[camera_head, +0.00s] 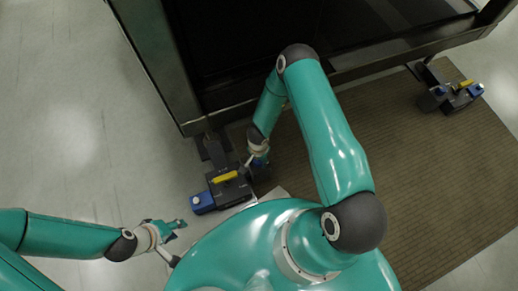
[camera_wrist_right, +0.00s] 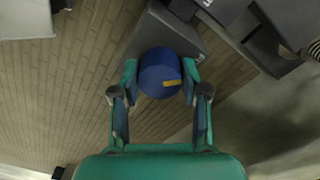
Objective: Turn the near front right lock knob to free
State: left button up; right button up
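The blue lock knob (camera_wrist_right: 157,74) has a yellow mark toward its lower right in the right wrist view. My right gripper (camera_wrist_right: 160,76) has one finger on each side of it. The fingers lie very close to its sides, but I cannot tell whether they touch. In the head view my right gripper (camera_head: 258,157) is at the right end of the near dark lock block (camera_head: 232,192), and mostly covers the knob there. My left gripper (camera_head: 178,225) hangs over the floor below and left of the block. Its finger opening is too small to judge.
The near block carries a yellow bar (camera_head: 225,177) and another blue knob (camera_head: 203,202) at its left. A similar block (camera_head: 452,98) stands at the far right on the brown mat (camera_head: 440,170). A large dark frame (camera_head: 180,90) rises behind. Pale floor at left is clear.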

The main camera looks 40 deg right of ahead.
jog(key=shift+d, duration=0.15)
jog(key=c, duration=0.3)
jog(key=shift+c, duration=0.2)
jog(key=shift+m, duration=0.4)
jog(key=m, duration=0.3)
jog(key=shift+p, duration=0.3)
jog(key=m, duration=0.4)
jog(key=shift+m, duration=0.4)
jog(key=m+p, duration=0.1)
jog(key=m, duration=0.4)
jog(key=shift+s, duration=0.1)
jog(key=shift+m+p, duration=0.4)
jog(key=shift+m, duration=1.8)
jog(key=shift+s, duration=0.1)
